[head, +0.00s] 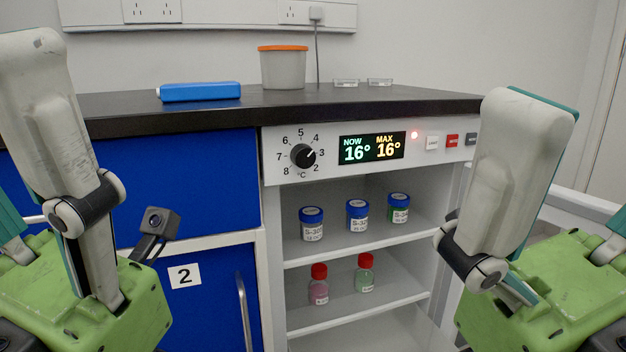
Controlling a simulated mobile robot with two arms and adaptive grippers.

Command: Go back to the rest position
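My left gripper (30,130) is at the left edge, in front of the blue cabinet (190,190). One pale finger stands up in full view. Its other finger is mostly cut off by the frame, well apart from the first. My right gripper (560,160) is at the right edge, in front of the right side of the open shelf unit (295,253). One finger is in full view and the other is cut off to the right, with a wide gap between them. Both grippers look open, and I see nothing held in either.
The black counter (300,105) carries a blue box (199,92), an orange-lidded tub (283,70) and small clear dishes (346,82). The space between my grippers is clear.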

